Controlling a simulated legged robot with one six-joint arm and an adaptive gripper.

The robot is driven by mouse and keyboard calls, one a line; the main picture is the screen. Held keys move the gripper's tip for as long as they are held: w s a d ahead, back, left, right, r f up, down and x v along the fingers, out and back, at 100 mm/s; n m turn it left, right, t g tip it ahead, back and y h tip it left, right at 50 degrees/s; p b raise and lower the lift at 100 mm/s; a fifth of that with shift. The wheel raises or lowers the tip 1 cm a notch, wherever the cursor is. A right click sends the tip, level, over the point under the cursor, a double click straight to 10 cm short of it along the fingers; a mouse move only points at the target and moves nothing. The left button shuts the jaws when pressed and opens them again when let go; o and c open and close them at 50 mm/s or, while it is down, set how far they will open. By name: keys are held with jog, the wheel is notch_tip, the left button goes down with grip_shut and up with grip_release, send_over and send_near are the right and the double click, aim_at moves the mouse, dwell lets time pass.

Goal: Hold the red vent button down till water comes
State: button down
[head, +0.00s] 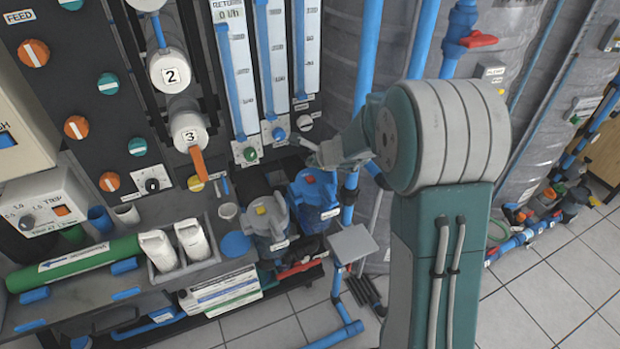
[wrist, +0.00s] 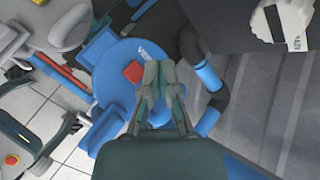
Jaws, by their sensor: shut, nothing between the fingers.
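The red vent button (head: 309,180) sits on top of a blue round housing cap (head: 322,192) in the head view. In the wrist view the red button (wrist: 133,71) is near the middle of the blue cap (wrist: 115,88), which bears partly hidden lettering. My gripper (head: 316,157) is shut and empty, just above the blue housing in the head view. In the wrist view its fingertips (wrist: 160,70) are together, just right of the button in the picture. I see no contact with the button. No water shows.
A second housing with a yellow button (head: 262,210) stands left of the blue one. Flowmeter tubes and small knobs (head: 250,154) are on the panel behind. A blue pipe (wrist: 209,76) runs close right of the fingers. A small grey plate (head: 353,244) is in front.

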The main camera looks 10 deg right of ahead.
aim_at(312, 179)
jog(key=shift+f, duration=1.6)
jog(key=shift+f, duration=0.15)
jog(key=shift+f, duration=0.2)
jog(key=shift+f, duration=0.5)
dwell(1.5)
jog(key=shift+r, duration=0.1)
dwell(2.7)
jog(key=shift+r, duration=0.85)
jog(key=shift+r, duration=2.5)
